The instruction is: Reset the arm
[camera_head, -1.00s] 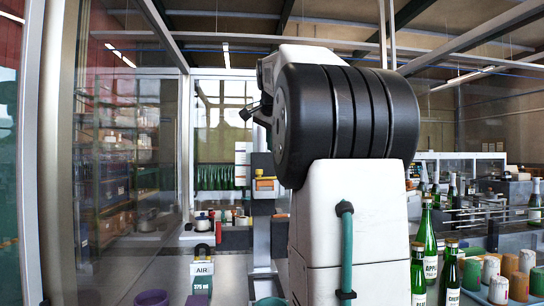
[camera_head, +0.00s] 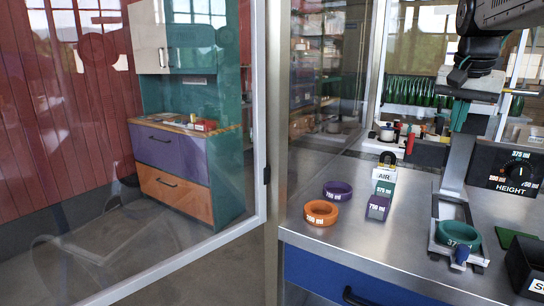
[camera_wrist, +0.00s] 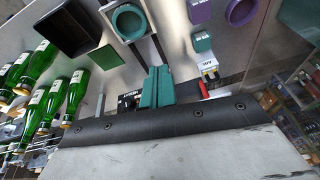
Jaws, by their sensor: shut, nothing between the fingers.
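My arm shows only in part at the upper right of the head view, above the steel bench (camera_head: 330,245). My gripper (camera_head: 460,117) points down there, its teal fingers together and empty. In the wrist view my gripper's teal fingers (camera_wrist: 157,70) lie side by side, closed, with nothing between them. They are apart from the bench items below. The rest of the arm is cut off by the picture edge.
A teal ring (camera_head: 458,235) sits in a holder at the bench's front right. An orange ring (camera_head: 321,212) and a purple ring (camera_head: 337,190) lie left. A height dial (camera_head: 517,170) stands right. Green bottles (camera_wrist: 60,95) stand left in the wrist view. A glass panel borders the left.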

